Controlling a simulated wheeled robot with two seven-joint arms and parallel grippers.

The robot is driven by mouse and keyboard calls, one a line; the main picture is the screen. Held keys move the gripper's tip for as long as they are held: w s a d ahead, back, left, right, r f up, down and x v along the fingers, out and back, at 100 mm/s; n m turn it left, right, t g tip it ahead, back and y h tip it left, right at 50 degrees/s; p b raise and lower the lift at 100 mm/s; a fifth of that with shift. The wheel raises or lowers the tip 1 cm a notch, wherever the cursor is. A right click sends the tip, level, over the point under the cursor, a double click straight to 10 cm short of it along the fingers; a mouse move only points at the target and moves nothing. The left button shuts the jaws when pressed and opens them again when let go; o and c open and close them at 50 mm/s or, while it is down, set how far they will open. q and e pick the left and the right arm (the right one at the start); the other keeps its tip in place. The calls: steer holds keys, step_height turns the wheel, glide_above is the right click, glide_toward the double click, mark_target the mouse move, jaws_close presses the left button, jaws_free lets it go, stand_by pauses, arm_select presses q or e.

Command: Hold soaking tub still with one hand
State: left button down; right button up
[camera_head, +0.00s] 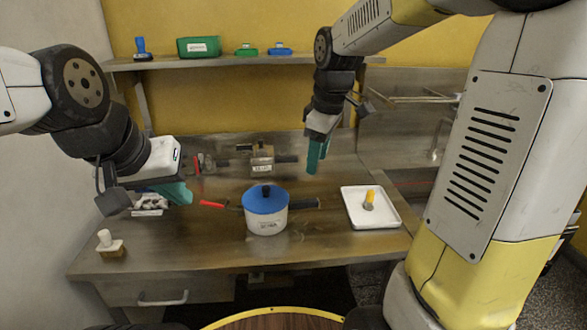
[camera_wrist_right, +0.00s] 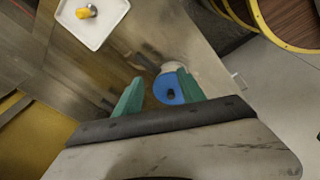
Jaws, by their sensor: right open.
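The soaking tub (camera_head: 267,224) is a white round tub with a blue lid (camera_head: 265,197) and a dark knob, upright on the steel bench. Its label is too small to read. Its lid also shows in the right wrist view (camera_wrist_right: 166,92), partly behind a finger. My right gripper (camera_head: 317,157) is open and empty, above and behind the tub to the right, apart from it. My left gripper (camera_head: 180,192) is low over the bench to the left of the tub, apart from it. Its teal fingers overlap, so its opening is hidden.
A red-handled tool (camera_head: 212,204) lies left of the tub, and a dark handle (camera_head: 303,204) shows at its right. A white tray (camera_head: 385,220) with a yellow-topped piece stands at right. A small brush-like block (camera_head: 110,245) sits front left. A shelf (camera_head: 230,62) runs above.

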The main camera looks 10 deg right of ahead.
mark_target(299, 201)
steer(key=w+a+f+n+g+h, duration=0.1)
steer(key=w+a+f+n+g, duration=0.15)
steer(key=w+f+n, duration=0.6)
steer(key=shift+m, duration=0.65)
steer(key=f, duration=0.9)
steer(key=w+f, duration=0.1)
steer(key=f, duration=0.3)
steer(key=shift+a+f, duration=0.15)
steer(key=shift+f, duration=0.05)
jaws_close()
